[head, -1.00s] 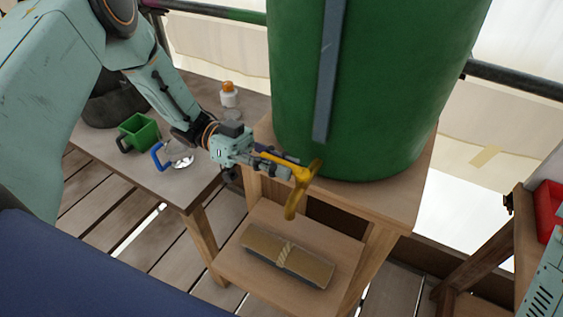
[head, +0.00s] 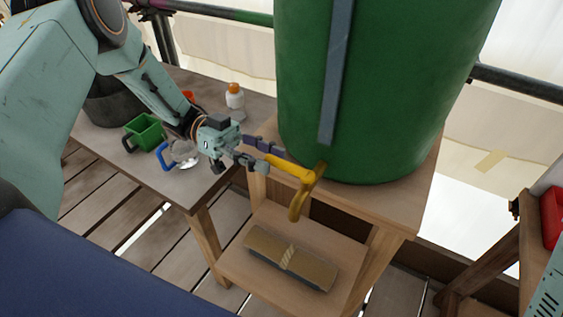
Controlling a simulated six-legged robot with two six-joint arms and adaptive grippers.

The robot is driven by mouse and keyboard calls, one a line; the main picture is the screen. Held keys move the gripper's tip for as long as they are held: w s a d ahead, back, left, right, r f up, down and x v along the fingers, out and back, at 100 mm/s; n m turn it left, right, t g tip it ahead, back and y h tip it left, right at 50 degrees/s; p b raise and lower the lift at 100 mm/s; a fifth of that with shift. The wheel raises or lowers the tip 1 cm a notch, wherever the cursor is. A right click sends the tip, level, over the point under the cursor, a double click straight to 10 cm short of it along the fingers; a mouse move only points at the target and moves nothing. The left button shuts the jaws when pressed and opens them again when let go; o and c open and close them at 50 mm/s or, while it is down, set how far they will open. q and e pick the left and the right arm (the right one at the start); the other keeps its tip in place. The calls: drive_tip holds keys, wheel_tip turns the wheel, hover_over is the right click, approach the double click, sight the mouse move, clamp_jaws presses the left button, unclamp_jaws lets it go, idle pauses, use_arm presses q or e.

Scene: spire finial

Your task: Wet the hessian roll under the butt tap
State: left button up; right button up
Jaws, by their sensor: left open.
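The hessian roll (head: 270,249), tan with a paler tie around its middle, lies on the lower shelf (head: 232,270) of a wooden stand. The green water butt (head: 385,90) stands on the stand's top. Its yellow tap (head: 303,190) sticks out at the butt's foot, above the shelf. My left gripper (head: 268,157) is open and empty at the left of the tap, its fingers pointing at the tap's yellow handle. I cannot tell whether a finger touches it. No water shows. My right gripper is out of view.
A wooden bench (head: 145,175) at the left holds a green scoop (head: 145,132), a blue-handled tool (head: 165,155), a dark bucket (head: 108,105) and an orange-capped bottle (head: 235,97). A red box (head: 553,217) sits at the right edge. Plank floor lies between.

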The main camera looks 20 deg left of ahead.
use_arm(q)
drive_tip(key=w+a, duration=0.1)
drive_tip(key=a, duration=0.6)
drive_tip(key=shift+a, duration=0.15)
drive_tip(key=shift+w, duration=0.1)
